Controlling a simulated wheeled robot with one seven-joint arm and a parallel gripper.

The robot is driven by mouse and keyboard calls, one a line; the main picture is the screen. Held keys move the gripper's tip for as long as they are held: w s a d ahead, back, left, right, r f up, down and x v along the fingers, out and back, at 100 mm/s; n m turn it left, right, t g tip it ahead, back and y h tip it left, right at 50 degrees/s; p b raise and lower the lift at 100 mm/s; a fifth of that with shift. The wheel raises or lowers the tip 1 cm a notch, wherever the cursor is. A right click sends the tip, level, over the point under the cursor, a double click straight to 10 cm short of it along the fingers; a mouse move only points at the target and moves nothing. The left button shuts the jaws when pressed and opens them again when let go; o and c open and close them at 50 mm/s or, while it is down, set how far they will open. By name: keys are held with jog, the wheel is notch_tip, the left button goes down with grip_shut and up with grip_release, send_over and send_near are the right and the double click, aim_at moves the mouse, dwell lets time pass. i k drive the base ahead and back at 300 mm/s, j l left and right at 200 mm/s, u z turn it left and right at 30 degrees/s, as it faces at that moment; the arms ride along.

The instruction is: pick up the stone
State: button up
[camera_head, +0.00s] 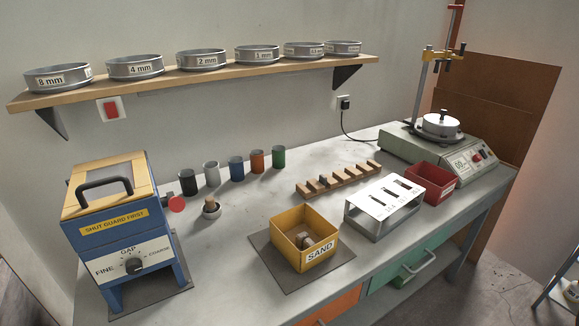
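The likely stone is a grey-brown lump (305,241) inside the yellow box marked SAND (319,257). The lump seems to be more than one piece, and the box walls hide its lower part. The box stands on a dark grey mat (284,268) near the front edge of the bench. My gripper is not in view.
On the concrete bench (240,222), a blue machine (131,253) stands left. A slotted metal stand (384,208), red bin (431,183) and hotplate-like device (440,146) stand right. Behind are a wooden rack (338,180) and coloured cups (237,166). A shelf (215,71) holds several sieves.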

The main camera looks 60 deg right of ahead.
aim_at(323, 179)
jog(key=z, duration=1.2)
